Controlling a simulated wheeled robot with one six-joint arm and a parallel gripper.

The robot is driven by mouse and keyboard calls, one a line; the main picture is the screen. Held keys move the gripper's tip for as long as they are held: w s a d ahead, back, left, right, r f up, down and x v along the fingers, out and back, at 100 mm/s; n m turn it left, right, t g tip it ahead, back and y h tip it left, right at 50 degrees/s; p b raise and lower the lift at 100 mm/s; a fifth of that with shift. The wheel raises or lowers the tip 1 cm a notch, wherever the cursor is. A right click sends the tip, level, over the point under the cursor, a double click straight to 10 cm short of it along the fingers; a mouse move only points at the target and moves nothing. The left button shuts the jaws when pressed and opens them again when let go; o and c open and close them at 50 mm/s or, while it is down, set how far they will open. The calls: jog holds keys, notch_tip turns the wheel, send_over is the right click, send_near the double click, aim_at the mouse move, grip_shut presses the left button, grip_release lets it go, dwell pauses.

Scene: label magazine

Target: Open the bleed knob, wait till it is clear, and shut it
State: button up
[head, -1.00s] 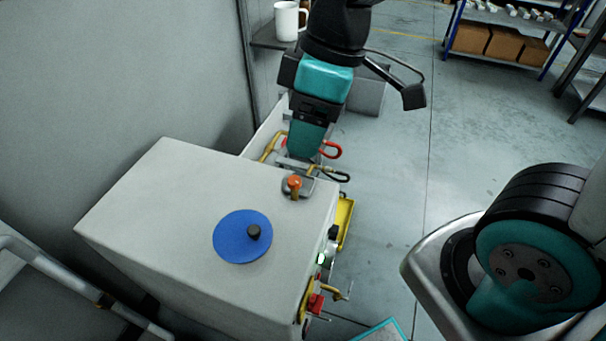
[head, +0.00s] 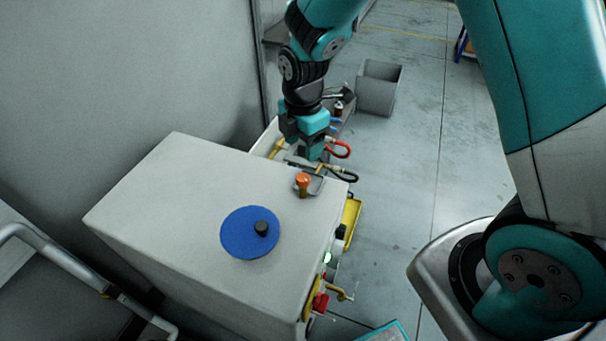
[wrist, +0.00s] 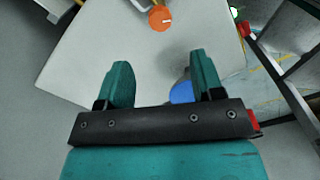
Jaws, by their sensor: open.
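The bleed knob is probably the orange knob (head: 303,180) on a short post near the back right of the white cabinet's top (head: 190,195). In the wrist view the orange knob (wrist: 160,18) shows a pale mark on its face and lies ahead of the fingertips. My gripper (head: 311,158) is just behind the knob in the head view, apart from it. In the wrist view my gripper (wrist: 160,75) has its two teal fingers spread with nothing between them.
A blue disc (head: 240,243) with a black knob sits on the cabinet top. Red and black hoses loop behind the cabinet, near my gripper. A yellow part, a red valve and a green light are on its right side. A grey bin (head: 378,90) stands on the floor behind.

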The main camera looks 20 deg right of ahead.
aim_at(303, 177)
notch_tip(303, 177, down, 10)
jog(key=shift+f, duration=0.25)
jog(key=c, duration=0.9)
